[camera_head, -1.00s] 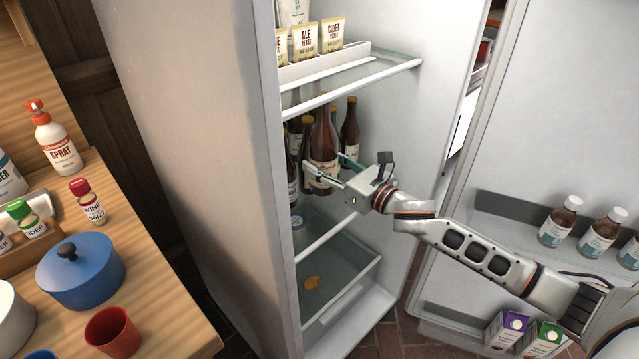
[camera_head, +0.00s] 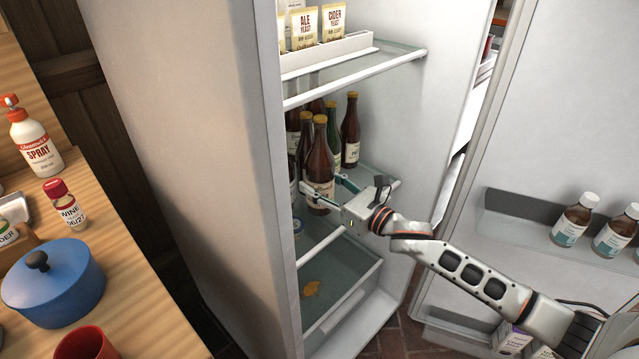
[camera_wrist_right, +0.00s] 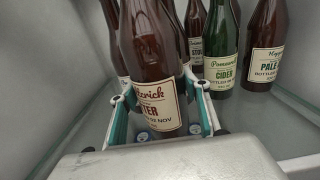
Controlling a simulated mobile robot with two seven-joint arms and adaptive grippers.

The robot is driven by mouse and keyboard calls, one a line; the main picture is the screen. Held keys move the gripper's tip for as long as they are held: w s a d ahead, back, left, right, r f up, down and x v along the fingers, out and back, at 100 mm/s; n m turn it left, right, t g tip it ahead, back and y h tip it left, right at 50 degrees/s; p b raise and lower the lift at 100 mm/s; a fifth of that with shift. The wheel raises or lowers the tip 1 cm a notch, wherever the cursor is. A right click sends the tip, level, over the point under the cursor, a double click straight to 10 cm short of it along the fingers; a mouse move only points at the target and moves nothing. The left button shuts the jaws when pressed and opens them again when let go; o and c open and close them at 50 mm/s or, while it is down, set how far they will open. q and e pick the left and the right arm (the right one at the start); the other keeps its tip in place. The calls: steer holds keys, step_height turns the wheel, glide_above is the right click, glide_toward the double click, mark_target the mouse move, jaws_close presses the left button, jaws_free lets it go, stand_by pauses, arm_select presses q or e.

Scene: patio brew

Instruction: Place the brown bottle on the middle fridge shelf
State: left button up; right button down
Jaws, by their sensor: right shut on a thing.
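The brown bottle (camera_head: 319,163), yellow-capped with a cream label, stands upright inside the fridge at the middle shelf (camera_head: 318,242). My right gripper (camera_head: 318,190) is shut on it around the label, reaching in from the right. In the right wrist view the bottle (camera_wrist_right: 148,50) fills the space between my two fingers (camera_wrist_right: 160,112), its label facing me. Its base is low over the glass near the front; I cannot tell whether it touches. My left gripper is not in view.
Several bottles stand close behind on the shelf, including a green cider bottle (camera_wrist_right: 222,55) and a brown pale ale bottle (camera_wrist_right: 266,50). A shelf with a yeast tray (camera_head: 330,55) is above, a drawer (camera_head: 345,285) below. The open fridge door (camera_head: 560,120) is right.

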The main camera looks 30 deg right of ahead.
steer(key=shift+r, duration=0.25)
steer(key=c, duration=1.1)
jaws_free()
steer(key=shift+f, duration=0.25)
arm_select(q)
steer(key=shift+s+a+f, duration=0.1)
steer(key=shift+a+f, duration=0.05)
arm_select(e)
steer(key=shift+o, duration=0.2)
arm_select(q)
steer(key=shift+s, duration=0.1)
arm_select(e)
steer(key=shift+s+r, duration=0.1)
steer(key=shift+r, duration=0.05)
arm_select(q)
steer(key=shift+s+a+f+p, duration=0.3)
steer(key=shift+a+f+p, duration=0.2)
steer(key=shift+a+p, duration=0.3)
arm_select(e)
steer(key=v, duration=1.1)
steer(key=shift+s, duration=0.4)
steer(key=shift+d, duration=0.1)
